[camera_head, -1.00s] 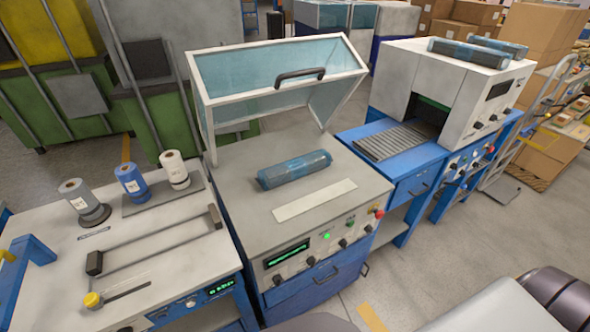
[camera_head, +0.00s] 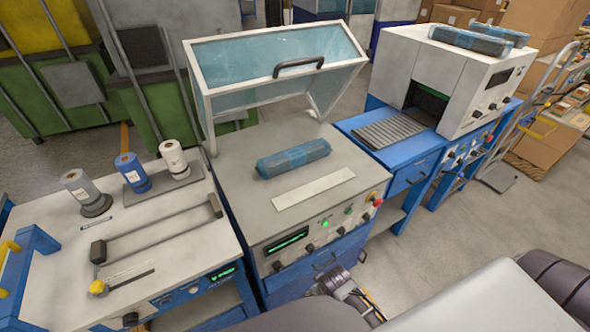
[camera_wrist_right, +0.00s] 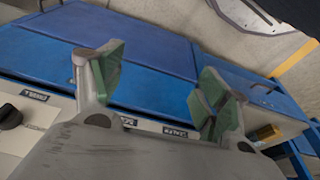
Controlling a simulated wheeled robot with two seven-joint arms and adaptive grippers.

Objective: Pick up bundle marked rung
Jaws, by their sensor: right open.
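A blue wrapped bundle (camera_head: 293,158) lies on the grey top of the middle machine (camera_head: 235,190), under its raised clear lid. Two similar bundles lie on top of the right machine, one in front (camera_head: 468,42) and one behind (camera_head: 497,33). I cannot read a marking on any of them. My right gripper (camera_head: 340,287) is low in front of the middle machine's blue front, below and apart from the bundle. In the right wrist view its green-padded fingers (camera_wrist_right: 157,88) are spread and empty, facing blue panels. My left gripper is not in view.
The raised lid (camera_head: 280,70) stands above the back of the middle machine. A pale strip (camera_head: 313,189) lies in front of the bundle. The left bench (camera_head: 160,225) holds several rolls and a bar. A roller bed (camera_head: 393,133) leads into the right machine.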

